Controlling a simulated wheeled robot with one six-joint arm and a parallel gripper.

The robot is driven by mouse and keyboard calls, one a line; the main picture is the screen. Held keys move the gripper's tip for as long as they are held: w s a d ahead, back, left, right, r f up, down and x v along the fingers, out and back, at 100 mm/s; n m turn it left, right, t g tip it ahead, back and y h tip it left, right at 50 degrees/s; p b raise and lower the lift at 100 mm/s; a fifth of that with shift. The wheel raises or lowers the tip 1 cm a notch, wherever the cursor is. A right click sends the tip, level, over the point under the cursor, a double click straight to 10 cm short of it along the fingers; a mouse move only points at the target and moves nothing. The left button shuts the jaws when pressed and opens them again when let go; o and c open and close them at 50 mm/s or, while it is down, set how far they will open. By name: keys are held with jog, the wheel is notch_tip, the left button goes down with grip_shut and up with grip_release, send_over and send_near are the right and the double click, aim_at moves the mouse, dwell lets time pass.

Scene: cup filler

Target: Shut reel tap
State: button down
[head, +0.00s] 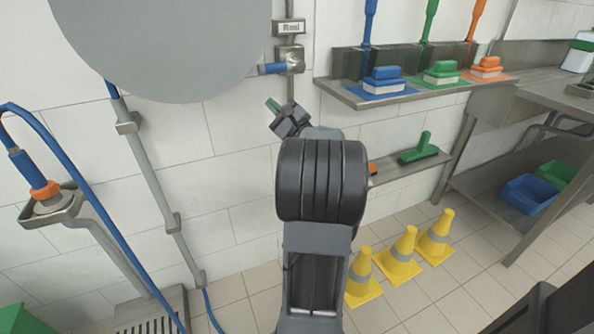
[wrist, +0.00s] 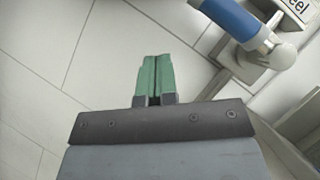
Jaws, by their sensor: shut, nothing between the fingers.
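The reel tap (head: 292,62) is a grey metal body on a vertical wall pipe, under a label plate (head: 288,28) reading "Reel". Its blue lever (head: 272,69) points left, roughly level, at right angles to the pipe. In the wrist view the blue lever (wrist: 236,18) is at the upper right, with the tap body (wrist: 250,68) and part of the label (wrist: 299,8). My gripper (head: 271,103) is below the lever, apart from it. Its green fingers (wrist: 154,78) are together and empty, left of and below the lever in the wrist view.
A large grey disc (head: 165,40) overhangs at the upper left, close to the lever's end. A steel shelf (head: 400,96) with coloured brushes is right of the tap. A lower shelf (head: 392,166) holds a green brush. Yellow cones (head: 400,258) stand on the floor.

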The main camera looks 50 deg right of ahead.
jog(key=s+a+f, duration=0.3)
jog(key=s+f, duration=0.1)
jog(key=s, duration=0.2)
jog(key=s+a+f, duration=0.3)
jog(key=s+f, duration=0.2)
jog(key=s, duration=0.2)
jog(key=shift+s+a+f, duration=0.25)
jog(key=shift+s+a, duration=0.05)
